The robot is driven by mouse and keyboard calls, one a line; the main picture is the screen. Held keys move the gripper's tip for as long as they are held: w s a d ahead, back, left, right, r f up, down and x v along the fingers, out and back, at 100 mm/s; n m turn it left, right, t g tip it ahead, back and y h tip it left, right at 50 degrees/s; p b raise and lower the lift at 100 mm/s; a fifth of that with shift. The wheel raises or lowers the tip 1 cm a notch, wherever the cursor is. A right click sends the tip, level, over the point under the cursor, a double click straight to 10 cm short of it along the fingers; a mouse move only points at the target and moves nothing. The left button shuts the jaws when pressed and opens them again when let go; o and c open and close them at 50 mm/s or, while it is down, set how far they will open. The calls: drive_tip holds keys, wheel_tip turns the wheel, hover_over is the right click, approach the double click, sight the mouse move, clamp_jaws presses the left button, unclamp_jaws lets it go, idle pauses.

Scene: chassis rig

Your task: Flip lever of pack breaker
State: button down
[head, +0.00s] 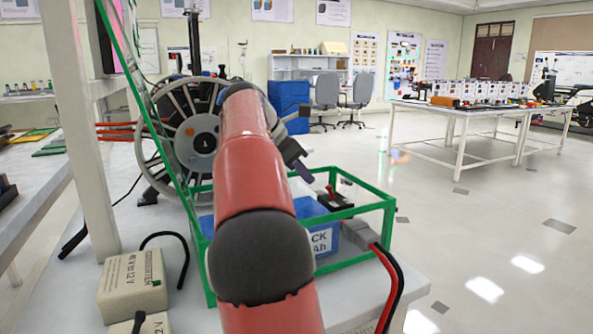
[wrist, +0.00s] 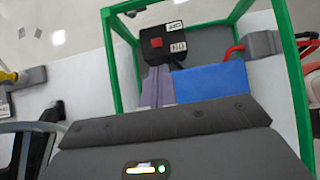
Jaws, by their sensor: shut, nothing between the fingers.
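The pack breaker (head: 341,201) is a black box with a red lever (head: 331,191), inside the green frame in the head view. In the wrist view the breaker (wrist: 184,67) shows a red lever (wrist: 157,42) near upside-down OFF and ON labels. I cannot tell surely which way the lever is thrown. My gripper (head: 303,171) is shut and empty, above and left of the breaker in the head view. In the wrist view its grey-purple fingers (wrist: 158,86) point towards the breaker and seem apart from the lever.
A green frame (head: 345,221) surrounds the breaker and the blue battery pack (head: 325,240). Thick red and black cables (head: 389,275) leave a grey connector at the right. A beige converter box (head: 131,283) stands on the table at left. A spoked wheel (head: 170,130) stands behind.

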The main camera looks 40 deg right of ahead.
sight(331, 192)
drive_tip(key=shift+b+x, duration=0.45)
drive_tip(key=shift+x, duration=1.85)
